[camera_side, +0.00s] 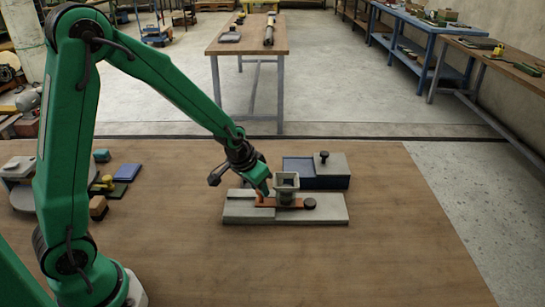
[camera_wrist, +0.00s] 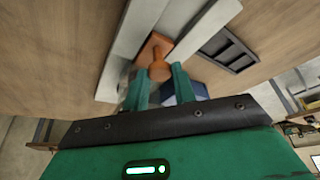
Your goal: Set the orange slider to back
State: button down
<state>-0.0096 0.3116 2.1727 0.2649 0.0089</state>
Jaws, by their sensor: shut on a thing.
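The orange slider (camera_side: 267,202) lies on a grey base (camera_side: 240,213) on the wooden table in the side view. In the wrist view the slider (camera_wrist: 150,48) shows as an orange plate with a rounded upright knob, between two pale grey rails (camera_wrist: 200,32). My gripper (camera_side: 262,192) is low over the left part of the slider. In the wrist view my green fingers (camera_wrist: 160,80) are on either side of the knob and shut on it. The fingers hide the lower part of the knob.
A blue box (camera_side: 300,172) with a grey top is behind. Small blocks (camera_side: 98,207) lie at left. The front right table is clear.

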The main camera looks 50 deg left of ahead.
jog(key=shift+y, duration=0.3)
jog(key=shift+s+a, duration=2.75)
jog(key=shift+a, duration=0.05)
jog(key=c, duration=1.1)
grip_release()
jog(key=shift+c, duration=0.2)
jog(key=shift+d+r, duration=0.1)
jog(key=shift+r, duration=0.1)
jog(key=shift+s+r, duration=0.2)
jog(key=shift+r, duration=0.25)
jog(key=v, duration=0.6)
jog(key=shift+s+r, duration=0.15)
